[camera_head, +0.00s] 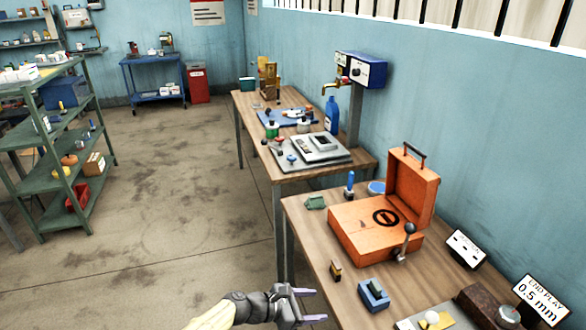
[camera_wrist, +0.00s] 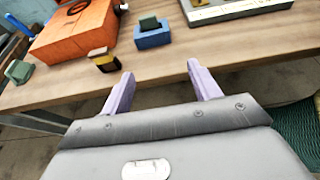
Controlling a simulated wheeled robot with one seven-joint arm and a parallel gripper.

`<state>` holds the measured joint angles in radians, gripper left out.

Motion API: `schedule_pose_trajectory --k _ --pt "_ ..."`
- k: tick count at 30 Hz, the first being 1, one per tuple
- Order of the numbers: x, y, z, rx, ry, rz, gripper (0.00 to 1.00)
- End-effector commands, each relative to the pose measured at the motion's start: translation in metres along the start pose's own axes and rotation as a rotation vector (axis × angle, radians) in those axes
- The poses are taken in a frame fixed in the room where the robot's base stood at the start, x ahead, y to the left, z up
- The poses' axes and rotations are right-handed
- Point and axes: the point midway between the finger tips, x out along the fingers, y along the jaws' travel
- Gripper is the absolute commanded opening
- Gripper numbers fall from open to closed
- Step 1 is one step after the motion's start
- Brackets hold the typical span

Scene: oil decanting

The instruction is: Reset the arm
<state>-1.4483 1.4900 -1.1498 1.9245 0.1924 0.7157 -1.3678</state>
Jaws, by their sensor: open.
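My gripper (camera_head: 312,305) is at the bottom middle of the head view, beside the near wooden table (camera_head: 306,238), at its left edge. Its two pale purple fingers are apart with nothing between them, as the wrist view (camera_wrist: 157,88) also shows. In the wrist view the table edge lies just beyond the fingertips. My forearm runs down out of the head view at the lower left.
On the near table are an open orange case (camera_head: 358,235), a small black-and-yellow item (camera_head: 336,271), a blue holder (camera_head: 374,296), a green block (camera_head: 315,202) and sign cards (camera_head: 540,299). A farther workbench (camera_head: 364,165) stands behind. Green shelves (camera_head: 75,142) are at left; the floor (camera_head: 165,190) between is clear.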

Motion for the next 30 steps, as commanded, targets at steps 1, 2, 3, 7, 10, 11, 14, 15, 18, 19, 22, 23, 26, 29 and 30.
schedule_pose_trajectory --k 1,2,3,7,10,11,14,15,18,19,22,23,26,29,30 --pt "0.0 0.0 0.0 0.0 0.0 0.0 0.61" --pt "0.0 0.0 0.0 0.0 0.0 0.0 0.61" --pt "0.0 0.0 0.0 0.0 0.0 0.0 0.61" --pt "0.008 -0.005 0.0 0.026 0.029 -0.031 0.61" --pt "0.015 -0.01 0.0 0.05 0.055 -0.059 0.61" --pt "0.016 -0.012 0.0 0.058 0.063 -0.067 0.61" --pt "0.024 -0.018 0.0 0.09 0.095 -0.1 0.61" --pt "0.026 -0.02 0.0 0.104 0.109 -0.114 0.61" --pt "0.034 -0.028 -0.001 0.145 0.149 -0.157 0.61" --pt "0.037 -0.03 -0.001 0.158 0.161 -0.171 0.61" --pt "0.045 -0.04 -0.001 0.212 0.209 -0.224 0.61" --pt "0.047 -0.043 -0.002 0.229 0.226 -0.241 0.61" --pt "0.054 -0.056 -0.002 0.306 0.292 -0.313 0.61" --pt "0.059 -0.07 -0.001 0.409 0.372 -0.402 0.61" --pt "0.06 -0.076 -0.001 0.451 0.403 -0.437 0.61"
